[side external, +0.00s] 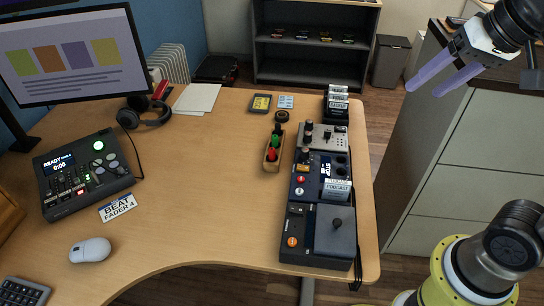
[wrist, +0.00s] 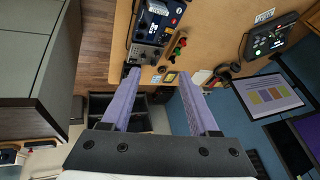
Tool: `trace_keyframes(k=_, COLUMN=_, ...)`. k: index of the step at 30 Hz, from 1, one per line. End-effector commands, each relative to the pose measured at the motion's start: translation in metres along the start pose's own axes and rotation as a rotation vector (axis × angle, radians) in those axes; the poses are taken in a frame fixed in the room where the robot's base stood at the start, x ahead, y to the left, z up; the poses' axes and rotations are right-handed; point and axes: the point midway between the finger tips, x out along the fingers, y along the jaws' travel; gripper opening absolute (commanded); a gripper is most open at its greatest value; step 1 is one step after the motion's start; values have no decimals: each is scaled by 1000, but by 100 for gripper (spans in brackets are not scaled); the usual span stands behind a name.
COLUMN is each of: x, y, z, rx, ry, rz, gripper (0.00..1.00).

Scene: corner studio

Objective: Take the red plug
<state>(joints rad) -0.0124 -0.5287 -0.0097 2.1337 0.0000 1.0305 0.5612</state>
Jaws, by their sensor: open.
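The red plug (side external: 271,154) stands upright at the near end of a small wooden holder (side external: 272,166) on the desk. A green plug (side external: 275,140) stands behind it in the same holder, with a dark plug (side external: 277,128) behind that. In the wrist view the red plug (wrist: 183,42) is small, beyond the fingers. My gripper (side external: 422,90) has purple fingers, spread open with nothing between them. It is high at the upper right, off the desk and well away from the plug. Its fingers also show in the wrist view (wrist: 158,76).
A blue pedal unit (side external: 305,190), a grey box (side external: 324,133) and a black joystick box (side external: 335,238) line the desk's right side, close to the holder. A cabinet (side external: 440,150) stands right of the desk. The desk middle (side external: 200,180) left of the holder is clear.

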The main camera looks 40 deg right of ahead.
Motion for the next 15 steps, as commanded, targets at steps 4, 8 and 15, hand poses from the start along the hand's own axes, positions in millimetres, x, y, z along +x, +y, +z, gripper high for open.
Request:
trace_keyframes(k=4, x=8, y=-33, z=-46, rx=136, ry=-33, rz=17, gripper=61)
trace_keyframes(k=8, x=28, y=-64, z=-84, rx=252, ry=-68, rz=41, gripper=61)
trace_keyframes(k=15, x=94, y=-114, z=-138, rx=418, ry=-135, rz=105, gripper=61)
